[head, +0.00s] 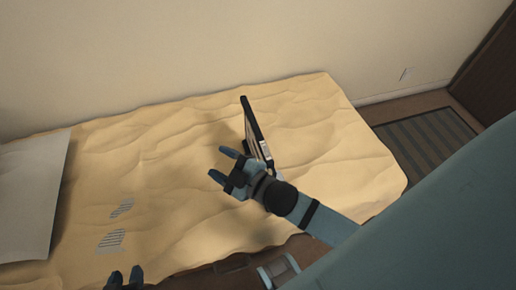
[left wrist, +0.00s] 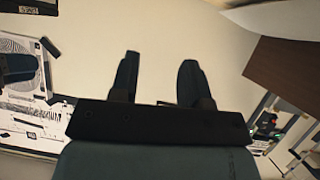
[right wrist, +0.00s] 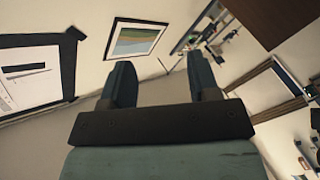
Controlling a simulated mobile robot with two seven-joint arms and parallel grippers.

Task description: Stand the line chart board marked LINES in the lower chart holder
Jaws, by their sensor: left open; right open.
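In the head view a thin dark-edged board (head: 254,128) stands tilted on the rumpled tan cloth, seen nearly edge-on, so its marking cannot be read. My right gripper (head: 222,166) is open with nothing between its fingers, just left of and in front of the board; its fingers also show in the right wrist view (right wrist: 160,85). A dark-framed panel with pale sheets (right wrist: 32,78) is at the left there. My left gripper (head: 124,278) is at the bottom edge of the head view; it is open and empty in the left wrist view (left wrist: 157,82). I cannot make out the lower chart holder.
The tan cloth-covered surface (head: 180,150) has wide free room. Striped patches (head: 110,240) lie front left, with a large grey sheet (head: 30,195) at the far left. A striped mat (head: 425,142) lies on the floor at right. A panel with a circular pattern (left wrist: 20,72) shows in the left wrist view.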

